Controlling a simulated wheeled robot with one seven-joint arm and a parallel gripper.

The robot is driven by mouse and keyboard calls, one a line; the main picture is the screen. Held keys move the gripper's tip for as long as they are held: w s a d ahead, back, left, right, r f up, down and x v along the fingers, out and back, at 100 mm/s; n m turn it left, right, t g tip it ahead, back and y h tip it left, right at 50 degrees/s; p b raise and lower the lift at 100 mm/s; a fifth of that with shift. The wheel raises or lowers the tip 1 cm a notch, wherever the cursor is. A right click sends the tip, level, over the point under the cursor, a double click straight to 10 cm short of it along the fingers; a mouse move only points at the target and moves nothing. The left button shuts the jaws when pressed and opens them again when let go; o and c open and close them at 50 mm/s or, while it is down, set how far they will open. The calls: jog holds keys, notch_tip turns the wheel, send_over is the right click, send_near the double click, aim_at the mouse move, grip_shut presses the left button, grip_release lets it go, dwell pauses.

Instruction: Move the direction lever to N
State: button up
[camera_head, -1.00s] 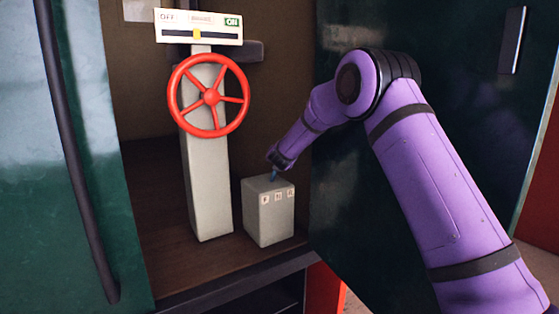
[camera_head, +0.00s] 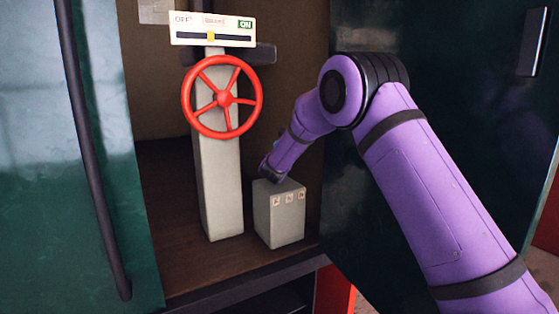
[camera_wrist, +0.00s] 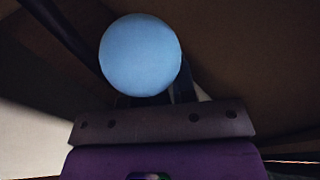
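The grey control box (camera_head: 279,218) stands on the wooden floor and carries several small white labels along the top of its front face; their letters are too small to read surely. The direction lever's light blue ball knob (camera_wrist: 140,55) fills the upper middle of the wrist view. In the head view the knob is hidden behind my gripper (camera_head: 270,174), which is at the left back part of the box top. In the wrist view two dark fingers show apart below the ball. I cannot tell whether they grip it.
A red handwheel (camera_head: 223,97) on a grey post (camera_head: 220,190) stands close left of the box. A white OFF/ON plate (camera_head: 212,30) tops the post. Dark green panels (camera_head: 440,60) flank the opening. Some wooden floor (camera_head: 172,200) is free left of the post.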

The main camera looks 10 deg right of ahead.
jog(key=shift+o, duration=1.1)
jog(key=v, duration=1)
jog(key=shift+s, duration=0.4)
jog(key=shift+a, duration=0.15)
